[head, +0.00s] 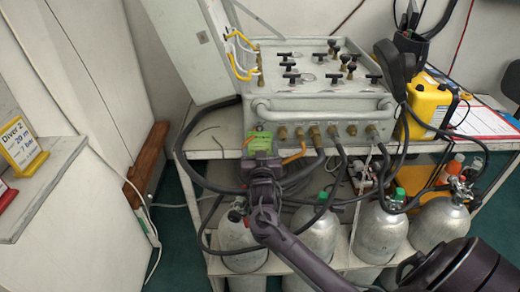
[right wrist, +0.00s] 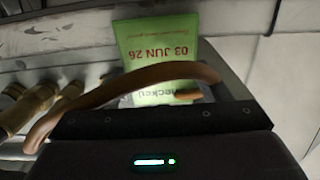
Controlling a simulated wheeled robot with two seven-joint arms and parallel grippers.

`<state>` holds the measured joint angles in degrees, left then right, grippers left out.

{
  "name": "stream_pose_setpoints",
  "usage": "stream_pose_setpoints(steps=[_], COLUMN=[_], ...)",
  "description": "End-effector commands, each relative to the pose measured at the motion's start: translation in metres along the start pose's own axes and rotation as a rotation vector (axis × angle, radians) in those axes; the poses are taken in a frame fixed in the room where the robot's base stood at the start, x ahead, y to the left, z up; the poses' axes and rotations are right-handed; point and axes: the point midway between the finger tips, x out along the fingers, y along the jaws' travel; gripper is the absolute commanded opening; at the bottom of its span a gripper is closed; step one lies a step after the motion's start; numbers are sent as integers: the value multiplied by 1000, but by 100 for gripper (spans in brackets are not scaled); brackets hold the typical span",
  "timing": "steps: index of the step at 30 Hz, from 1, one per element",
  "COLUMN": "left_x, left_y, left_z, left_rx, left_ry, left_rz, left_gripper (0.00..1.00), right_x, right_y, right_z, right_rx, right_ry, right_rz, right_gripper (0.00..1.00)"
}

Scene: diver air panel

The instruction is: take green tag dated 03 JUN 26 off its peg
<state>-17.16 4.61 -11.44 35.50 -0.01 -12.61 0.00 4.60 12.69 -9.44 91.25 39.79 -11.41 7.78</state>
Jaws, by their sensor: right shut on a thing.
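The green tag (head: 260,141) is at the front left of the grey air panel (head: 318,104), just below its tubular rail. In the right wrist view the tag (right wrist: 157,48) shows upside-down red print reading 03 JUN 26. My right gripper (head: 262,157) is directly below the tag and shut on its lower part. In the right wrist view my dark gripper body hides the tag's lower edge. I cannot make out the peg or whether the tag still hangs on it. My left gripper is not in view.
An orange-brown hose (right wrist: 120,92) curves across the tag in the right wrist view. Brass fittings (head: 315,133) and black hoses crowd the space right of my gripper. Grey cylinders (head: 315,232) stand on the shelf below. A yellow box (head: 430,103) sits right of the panel.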

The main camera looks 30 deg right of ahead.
Motion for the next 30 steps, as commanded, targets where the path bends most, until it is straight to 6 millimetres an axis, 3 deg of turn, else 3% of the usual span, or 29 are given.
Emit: stream_pose_setpoints(steps=[5,10,24,30], left_x=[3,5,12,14], left_y=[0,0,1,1], left_z=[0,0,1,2], left_rx=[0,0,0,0], left_ry=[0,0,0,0], left_rz=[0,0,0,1], left_gripper=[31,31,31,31], right_x=[-9,-32,-136,-165], right_y=[-1,0,0,0], right_z=[-3,-2,-1,-2], right_rx=[1,1,1,0], right_ry=[0,-2,-4,-1], right_rz=[-1,-1,-1,-1], right_gripper=[48,48,48,48])
